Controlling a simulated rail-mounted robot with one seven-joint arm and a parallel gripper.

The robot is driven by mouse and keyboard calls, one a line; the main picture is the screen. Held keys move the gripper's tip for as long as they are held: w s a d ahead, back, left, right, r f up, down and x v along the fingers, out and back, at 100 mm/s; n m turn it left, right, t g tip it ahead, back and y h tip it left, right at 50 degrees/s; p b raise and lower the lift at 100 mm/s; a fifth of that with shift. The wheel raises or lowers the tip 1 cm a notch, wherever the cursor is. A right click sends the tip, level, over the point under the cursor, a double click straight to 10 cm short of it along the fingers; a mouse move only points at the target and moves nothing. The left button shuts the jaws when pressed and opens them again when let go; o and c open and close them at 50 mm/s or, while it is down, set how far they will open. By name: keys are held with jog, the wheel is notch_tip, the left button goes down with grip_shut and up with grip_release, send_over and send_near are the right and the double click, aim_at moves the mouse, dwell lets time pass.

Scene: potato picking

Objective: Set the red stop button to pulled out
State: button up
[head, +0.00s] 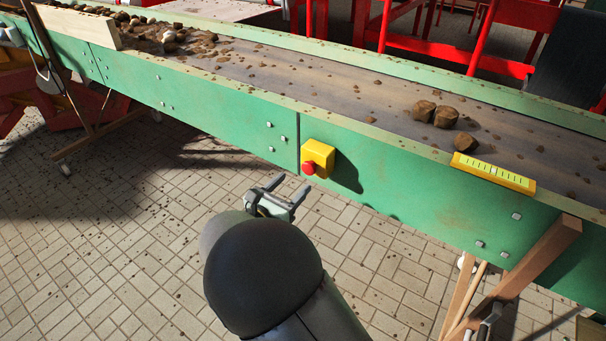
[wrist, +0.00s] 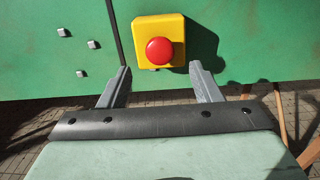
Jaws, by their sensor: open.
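The red stop button (head: 309,168) sits on a yellow box (head: 320,153) fixed to the green side panel of the conveyor. In the wrist view the round red button (wrist: 160,51) faces me on the front of the yellow box (wrist: 142,27). I cannot tell whether it is pressed in or pulled out. My gripper (head: 289,183) is open and empty, just short of the button and to its lower left in the head view. In the wrist view its two fingers (wrist: 161,80) are apart, below and to either side of the button, not touching it.
The green conveyor (head: 220,120) runs across the view, with several brown clods (head: 445,116) on its belt. A yellow scale strip (head: 493,174) lies on its near edge. A wooden leg (head: 535,262) stands at the right. The tiled floor (head: 130,240) in front is open.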

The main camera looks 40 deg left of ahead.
aim_at(307, 170)
jog(key=w, duration=0.5)
jog(key=shift+w+a, duration=0.1)
jog(key=shift+w, duration=0.3)
jog(key=c, duration=1.2)
jog(key=shift+s+f, duration=0.1)
jog(key=shift+s, duration=0.7)
grip_shut()
jog(key=o, duration=1.2)
grip_release()
jog(key=shift+s, duration=0.1)
jog(key=s, duration=1.7)
jog(key=shift+s+d, duration=0.2)
jog(key=shift+d, duration=0.15)
